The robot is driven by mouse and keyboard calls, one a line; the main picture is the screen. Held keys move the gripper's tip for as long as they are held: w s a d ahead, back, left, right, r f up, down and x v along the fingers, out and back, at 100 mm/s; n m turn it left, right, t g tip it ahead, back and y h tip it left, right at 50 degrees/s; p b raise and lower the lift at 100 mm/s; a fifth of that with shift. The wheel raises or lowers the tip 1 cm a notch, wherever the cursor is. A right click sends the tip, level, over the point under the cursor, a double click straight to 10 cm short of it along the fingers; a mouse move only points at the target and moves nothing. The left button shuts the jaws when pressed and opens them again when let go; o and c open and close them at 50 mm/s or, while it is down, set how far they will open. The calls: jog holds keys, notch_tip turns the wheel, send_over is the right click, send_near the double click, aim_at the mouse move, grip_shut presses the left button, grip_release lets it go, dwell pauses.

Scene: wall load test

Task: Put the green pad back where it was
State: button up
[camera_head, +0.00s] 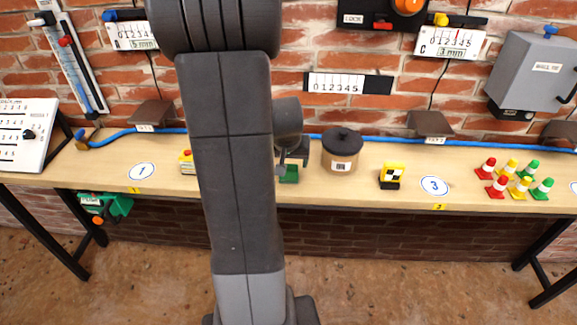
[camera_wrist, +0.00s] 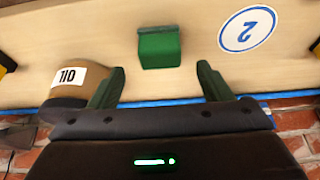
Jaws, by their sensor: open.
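The green pad (camera_head: 289,174) sits on the wooden bench, left of the brown jar and partly hidden by my gripper in the head view. In the wrist view the green pad (camera_wrist: 160,48) is a small block on the bare wood, just beyond the fingertips and roughly centred between them. My gripper (camera_wrist: 161,68) is open and empty, its two fingers wide apart. In the head view my gripper (camera_head: 290,160) hangs just above the pad, partly hidden by my arm.
The brown jar (camera_head: 341,152) with a dark lid stands close right of the pad; in the wrist view the jar (camera_wrist: 62,88) is beside one finger. A yellow-black block (camera_head: 392,175) and several coloured cones (camera_head: 515,180) stand further right. A blue hose (camera_head: 385,139) runs along the brick wall.

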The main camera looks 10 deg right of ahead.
jog(key=shift+v, duration=3)
